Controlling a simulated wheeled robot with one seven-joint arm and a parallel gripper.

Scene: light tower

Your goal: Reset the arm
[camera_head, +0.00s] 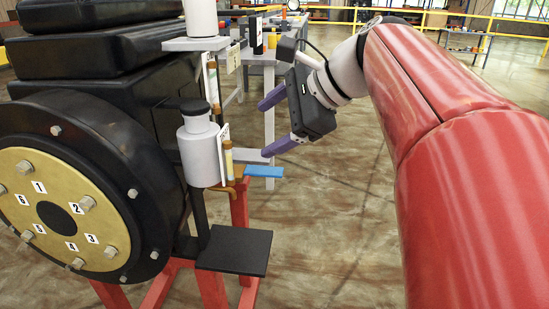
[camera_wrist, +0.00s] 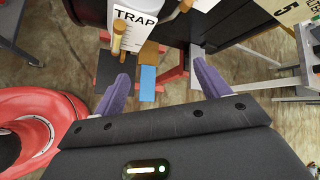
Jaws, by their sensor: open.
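My gripper (camera_head: 273,122) is open and empty, its two purple fingers apart and pointing left in the head view. It is in front of a black machine on a red stand (camera_head: 240,215). In the wrist view my gripper (camera_wrist: 166,92) shows both fingers spread with nothing between them. Beyond the fingers is a blue piece (camera_wrist: 148,84), which also shows in the head view (camera_head: 263,172) below the lower finger. A white cylinder labelled TRAP (camera_wrist: 139,22) is at the top of the wrist view.
A black flange with a gold numbered plate (camera_head: 30,195) and bolts is at the left. A black flat shelf (camera_head: 236,250) sticks out low. A grey workbench (camera_head: 262,58) with items is behind.

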